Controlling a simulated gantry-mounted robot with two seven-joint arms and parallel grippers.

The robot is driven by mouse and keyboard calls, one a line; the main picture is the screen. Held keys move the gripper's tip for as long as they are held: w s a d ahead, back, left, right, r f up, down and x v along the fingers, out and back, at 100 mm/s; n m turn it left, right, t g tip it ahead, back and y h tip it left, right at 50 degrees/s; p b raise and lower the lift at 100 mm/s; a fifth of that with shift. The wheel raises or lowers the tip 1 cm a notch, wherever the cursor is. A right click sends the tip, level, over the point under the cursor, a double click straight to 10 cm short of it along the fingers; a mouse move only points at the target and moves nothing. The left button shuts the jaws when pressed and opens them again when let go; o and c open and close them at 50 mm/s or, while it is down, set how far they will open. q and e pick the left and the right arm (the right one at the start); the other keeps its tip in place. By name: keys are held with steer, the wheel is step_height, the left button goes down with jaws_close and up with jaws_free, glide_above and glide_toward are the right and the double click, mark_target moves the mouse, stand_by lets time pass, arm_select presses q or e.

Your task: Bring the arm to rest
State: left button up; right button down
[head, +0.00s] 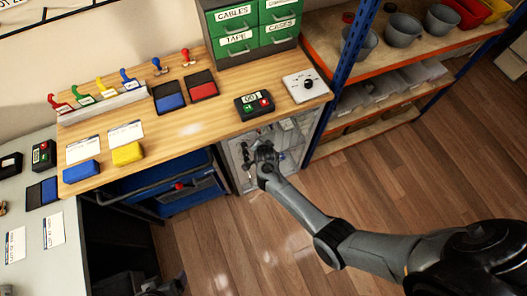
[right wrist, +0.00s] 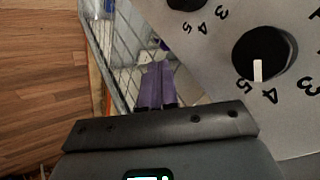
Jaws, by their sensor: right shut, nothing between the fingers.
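My right gripper (head: 262,148) is at the end of the arm coming in from the right. It is in front of the pale panel (head: 236,168) below the bench's front edge. In the right wrist view its purple fingers (right wrist: 157,85) are together with nothing between them. A grey panel with black numbered knobs (right wrist: 260,54) is close beside them; whether they touch it is unclear. A dark part at the bottom edge of the head view looks like my left gripper (head: 165,286); its fingers cannot be made out.
The wooden bench (head: 215,122) holds stamps, two ink pads, sponges, cards, a red-and-green button box (head: 254,104) and a white dial box (head: 305,86). Green drawers (head: 235,42) stand behind. A blue-framed shelf (head: 352,50) stands to the right. Wooden floor (head: 400,165) is open in front.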

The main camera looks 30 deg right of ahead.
steer(key=s+f+p+v, duration=0.1)
steer(key=p+v, duration=0.1)
steer(key=v, duration=0.6)
steer(key=s+d+f+g, duration=0.15)
steer(key=s+f, duration=0.25)
steer(key=s, duration=0.4)
steer(key=s+d+r+n+y, duration=0.1)
steer(key=s+d+r+n, duration=0.1)
steer(key=s+r+n, duration=0.45)
steer(key=s+a+r+n+y, duration=0.1)
steer(key=s+a+r+n, duration=0.3)
steer(key=r, duration=0.4)
steer(key=s+a+r+n+y, duration=0.2)
steer(key=s+r+n, duration=0.25)
steer(key=r, duration=0.35)
step_height(320, 180, up, 20)
steer(key=n+g+p, duration=0.1)
steer(key=g+p, duration=0.1)
steer(key=p, duration=1.9)
step_height(320, 180, down, 75)
steer(key=b, duration=7.5)
steer(key=shift+s+d, duration=0.2)
steer(key=shift+s, duration=0.05)
steer(key=shift+t, duration=0.25)
